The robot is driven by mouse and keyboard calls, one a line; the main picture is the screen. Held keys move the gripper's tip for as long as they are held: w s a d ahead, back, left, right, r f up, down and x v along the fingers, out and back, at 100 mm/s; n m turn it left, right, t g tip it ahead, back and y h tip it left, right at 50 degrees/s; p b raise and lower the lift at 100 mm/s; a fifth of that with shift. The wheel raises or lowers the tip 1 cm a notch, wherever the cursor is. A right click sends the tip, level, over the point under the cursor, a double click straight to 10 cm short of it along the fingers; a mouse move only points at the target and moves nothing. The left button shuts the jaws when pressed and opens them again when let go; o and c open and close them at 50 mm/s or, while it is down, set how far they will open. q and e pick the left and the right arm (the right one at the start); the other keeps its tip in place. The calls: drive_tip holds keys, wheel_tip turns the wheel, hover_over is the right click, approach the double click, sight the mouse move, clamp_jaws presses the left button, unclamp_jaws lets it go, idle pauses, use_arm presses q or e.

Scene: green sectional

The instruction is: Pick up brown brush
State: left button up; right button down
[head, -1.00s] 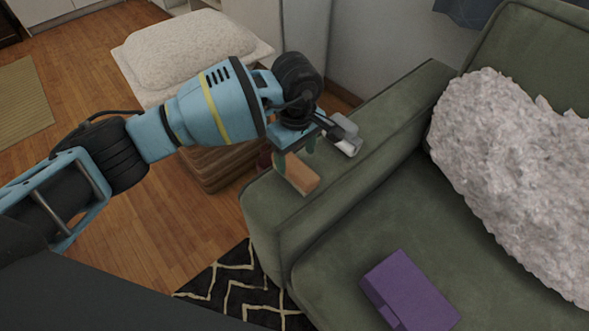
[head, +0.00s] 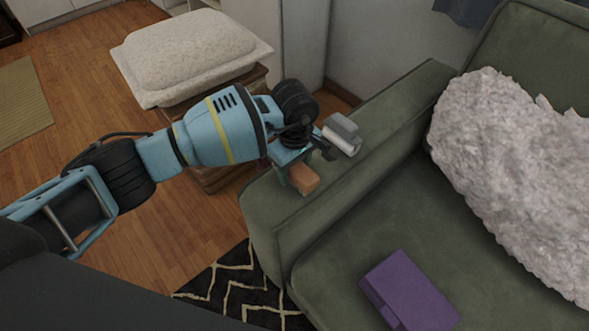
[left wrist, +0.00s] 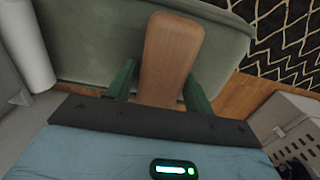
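The brown brush (head: 304,178) lies on the front part of the green sofa's armrest (head: 350,147). In the left wrist view, its flat wooden-brown body (left wrist: 171,52) extends from between my fingers outward. My left gripper (head: 296,180) is low over the armrest, pointing down, with its green fingers on either side of the brush. It also shows in the left wrist view (left wrist: 163,72), where the fingers are apart and look open; a firm grip cannot be seen. The palm hides the near end of the brush there. My right gripper is not in view.
A grey and white object (head: 342,135) lies on the armrest close beside the gripper. A purple box (head: 410,291) and a fluffy pale cushion (head: 510,175) are on the sofa seat. A white cushion (head: 190,52) rests on a wooden stand left of the sofa. A patterned rug (head: 235,290) lies below.

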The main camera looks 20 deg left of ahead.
use_arm(q)
drive_tip(key=c, duration=0.7)
drive_tip(key=shift+r, duration=0.15)
drive_tip(key=shift+r, duration=0.25)
wheel_tip(320, 180, up, 3)
drive_tip(key=shift+r, duration=0.1)
drive_tip(key=s+d, duration=0.1)
drive_tip(key=s, duration=0.4)
drive_tip(key=s+d, duration=0.1)
drive_tip(key=s, duration=0.4)
drive_tip(key=s+d+r+p, duration=0.1)
drive_tip(key=s, duration=0.4)
drive_tip(key=shift+s, duration=0.35)
